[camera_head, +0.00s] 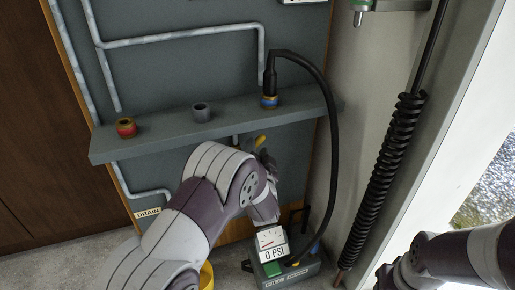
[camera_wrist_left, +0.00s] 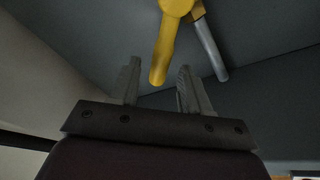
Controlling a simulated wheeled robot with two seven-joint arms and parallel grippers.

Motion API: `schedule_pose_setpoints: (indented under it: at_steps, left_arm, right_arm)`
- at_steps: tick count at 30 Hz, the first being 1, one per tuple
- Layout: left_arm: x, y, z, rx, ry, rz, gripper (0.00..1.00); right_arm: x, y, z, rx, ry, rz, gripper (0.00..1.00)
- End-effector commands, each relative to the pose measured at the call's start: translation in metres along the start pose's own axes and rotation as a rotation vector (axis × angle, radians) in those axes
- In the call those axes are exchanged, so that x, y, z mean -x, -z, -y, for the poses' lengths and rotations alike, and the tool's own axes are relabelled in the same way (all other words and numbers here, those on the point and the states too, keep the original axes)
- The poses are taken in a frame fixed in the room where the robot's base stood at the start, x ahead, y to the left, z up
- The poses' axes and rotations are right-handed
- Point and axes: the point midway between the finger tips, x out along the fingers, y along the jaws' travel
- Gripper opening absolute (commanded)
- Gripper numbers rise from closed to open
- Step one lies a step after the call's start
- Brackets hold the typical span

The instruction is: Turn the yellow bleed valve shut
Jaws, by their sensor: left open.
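The yellow bleed valve (camera_head: 260,141) shows as a small yellow lever just below the grey shelf in the head view. In the left wrist view its yellow handle (camera_wrist_left: 164,48) hangs down from the top, beside a grey pipe stub (camera_wrist_left: 209,50). My left gripper (camera_head: 264,158) is just below the lever in the head view, partly hidden by its own wrist. In the left wrist view my left gripper (camera_wrist_left: 158,78) is open, and the handle's lower end appears between its fingertips. I cannot tell whether they touch. My right gripper (camera_head: 386,276) is at the lower right, its jaws unclear.
The shelf (camera_head: 165,139) carries a red fitting (camera_head: 126,128), a grey fitting (camera_head: 201,111) and a blue fitting (camera_head: 269,101) with a black hose (camera_head: 325,90). A coiled black cable (camera_head: 395,150) hangs at right.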

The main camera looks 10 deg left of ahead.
Motion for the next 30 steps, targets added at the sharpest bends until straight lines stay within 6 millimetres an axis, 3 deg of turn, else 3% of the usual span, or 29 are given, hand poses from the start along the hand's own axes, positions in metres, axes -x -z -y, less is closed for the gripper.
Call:
schedule_pose_setpoints:
  at_steps: [6,15,16,20,30]
  left_arm:
    - [-0.033,-0.001,-0.001,0.001,0.000,-0.001,0.47]
    - [-0.037,0.000,0.000,0.001,-0.003,0.000,0.47]
    - [-0.037,0.000,0.000,0.001,-0.002,0.000,0.44]
    - [-0.037,0.000,0.000,0.001,-0.003,0.000,0.01]
    - [-0.037,0.002,-0.001,-0.025,-0.009,0.005,0.00]
  right_arm:
    - [-0.013,-0.002,0.000,0.000,0.000,0.000,0.43]
    - [-0.013,-0.001,0.000,0.000,0.000,0.000,0.43]
    - [-0.013,-0.001,0.000,0.000,0.000,0.000,0.43]
    - [-0.013,-0.002,0.000,0.000,0.000,0.000,0.43]
    - [-0.006,-0.001,0.000,0.000,0.000,0.000,0.43]
